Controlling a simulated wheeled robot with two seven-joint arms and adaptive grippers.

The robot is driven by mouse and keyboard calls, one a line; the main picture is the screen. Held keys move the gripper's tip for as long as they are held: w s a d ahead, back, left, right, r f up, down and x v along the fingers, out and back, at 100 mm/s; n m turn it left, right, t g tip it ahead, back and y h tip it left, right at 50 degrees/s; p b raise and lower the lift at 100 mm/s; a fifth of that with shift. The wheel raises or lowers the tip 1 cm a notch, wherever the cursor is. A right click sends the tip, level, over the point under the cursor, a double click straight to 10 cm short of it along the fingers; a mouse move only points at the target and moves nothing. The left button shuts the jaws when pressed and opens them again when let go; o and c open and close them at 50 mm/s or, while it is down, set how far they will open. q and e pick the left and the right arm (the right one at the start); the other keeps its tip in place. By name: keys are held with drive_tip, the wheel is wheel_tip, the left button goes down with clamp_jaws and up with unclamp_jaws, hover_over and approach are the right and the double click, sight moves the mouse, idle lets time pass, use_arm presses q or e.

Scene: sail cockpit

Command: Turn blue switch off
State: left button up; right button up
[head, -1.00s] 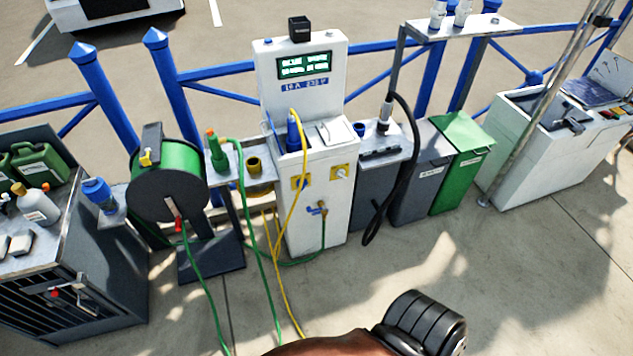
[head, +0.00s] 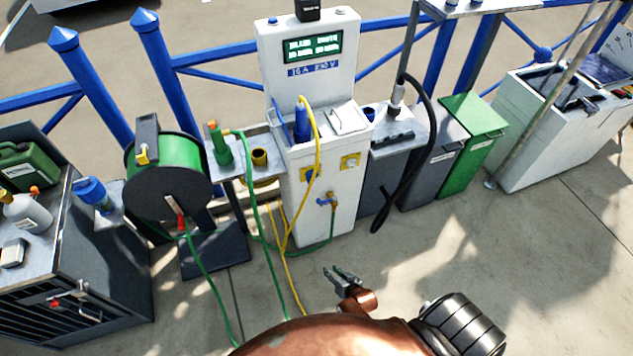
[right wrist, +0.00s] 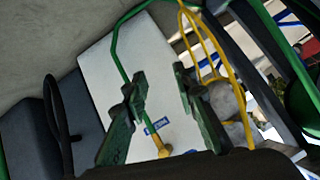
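The white power pedestal (head: 325,205) stands upright in the middle of the head view, with a lit display on its upper part. My right gripper (head: 342,277) is open and empty, in front of and apart from the pedestal. Its parted fingers show in the right wrist view (right wrist: 160,82). My left gripper is out of view.
A green hose reel (head: 168,190) stands left, grey and green bins (head: 475,150) right. Hose and yellow cable hang before the pedestal. The floor at right is clear.

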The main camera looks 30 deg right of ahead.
drive_tip(key=w+d+r+m+t+h, duration=0.1)
drive_tip(key=w+d+r+m+t, duration=0.25)
drive_tip(key=w+r, duration=1.05)
drive_tip(key=m+t+h+b, duration=0.1)
drive_tip(key=m+t+h, duration=0.1)
drive_tip(key=m+t, duration=0.15)
approach(315, 179)
drive_tip(key=w, duration=0.1)
drive_tip(key=shift+n, duration=0.3)
drive_tip(key=b+x, duration=0.1)
drive_tip(key=x, duration=0.6)
drive_tip(key=shift+d+f+b, duration=0.1)
drive_tip(key=shift+f+b, duration=0.05)
drive_tip(key=shift+b, duration=0.15)
drive_tip(key=shift+w+d, duration=0.1)
drive_tip(key=shift+w, duration=0.4)
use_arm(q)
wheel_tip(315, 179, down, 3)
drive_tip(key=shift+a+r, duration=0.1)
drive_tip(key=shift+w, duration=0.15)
use_arm(e)
drive_tip(key=shift+c, duration=0.8)
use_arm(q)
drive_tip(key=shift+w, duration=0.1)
use_arm(e)
clamp_jaws()
